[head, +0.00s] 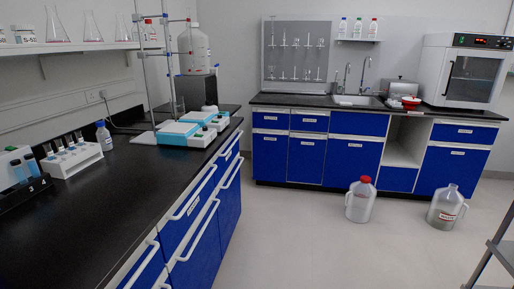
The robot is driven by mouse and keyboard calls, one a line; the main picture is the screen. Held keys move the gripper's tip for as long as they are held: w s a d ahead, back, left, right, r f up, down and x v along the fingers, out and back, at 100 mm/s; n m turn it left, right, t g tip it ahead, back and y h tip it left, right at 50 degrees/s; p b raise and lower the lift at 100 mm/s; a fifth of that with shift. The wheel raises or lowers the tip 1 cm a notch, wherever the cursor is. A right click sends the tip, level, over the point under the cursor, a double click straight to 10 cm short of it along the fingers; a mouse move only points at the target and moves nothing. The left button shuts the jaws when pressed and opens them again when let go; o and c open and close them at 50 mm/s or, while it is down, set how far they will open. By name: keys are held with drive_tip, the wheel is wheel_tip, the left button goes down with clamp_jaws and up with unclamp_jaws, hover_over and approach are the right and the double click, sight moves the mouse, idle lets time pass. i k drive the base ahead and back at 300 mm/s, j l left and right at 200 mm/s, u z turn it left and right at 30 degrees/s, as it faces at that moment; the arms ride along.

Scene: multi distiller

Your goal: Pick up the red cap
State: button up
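A red cap (365,180) sits on top of a translucent white jug (359,204) on the floor, in front of the far blue cabinets. The jug stands upright with its handle on the left. Another red item (411,101) lies on the far counter near the sink; it is too small to tell what it is. My gripper is not in view.
A second jug (446,207) with no red cap visible stands on the floor to the right. Black counters with blue cabinets run along the left (115,205) and back. A metal frame (499,249) edges the lower right. The middle floor (310,240) is clear.

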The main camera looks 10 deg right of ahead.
sight(365, 179)
drive_tip(key=i+l+z, duration=0.2)
drive_tip(key=i+z, duration=0.2)
drive_tip(key=i, duration=0.55)
drive_tip(key=i+j+z, duration=0.1)
drive_tip(key=i+z, duration=0.35)
drive_tip(key=i, duration=2.45)
drive_tip(key=i+j+z, duration=0.1)
drive_tip(key=i+z, duration=0.2)
drive_tip(key=i+j+z, duration=0.3)
drive_tip(key=i+l, duration=0.1)
drive_tip(key=i, duration=0.05)
